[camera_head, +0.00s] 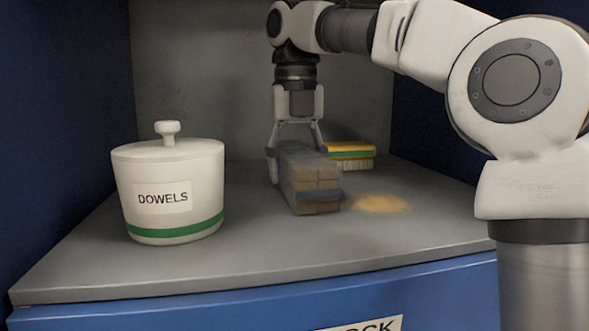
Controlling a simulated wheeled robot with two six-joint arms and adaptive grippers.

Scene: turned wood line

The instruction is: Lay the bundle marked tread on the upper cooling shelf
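A bundle of square wooden pieces (312,190) with a dark blue band is in the middle of a grey shelf surface (250,255), end towards me. I see no readable "tread" mark on it. My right gripper (296,160) points down from above, with its fingers closed against both sides of the bundle's far part; the right fingertip is hidden behind the bundle. I cannot tell whether the bundle touches the surface or hangs just above it. My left gripper is not in view. No upper cooling shelf can be made out.
A white lidded pot marked DOWELS (168,190) stands at the left. A yellow and green brush (350,153) lies behind the bundle to the right, with a patch of sawdust (380,203) in front of it. Dark blue walls close both sides. The front of the surface is clear.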

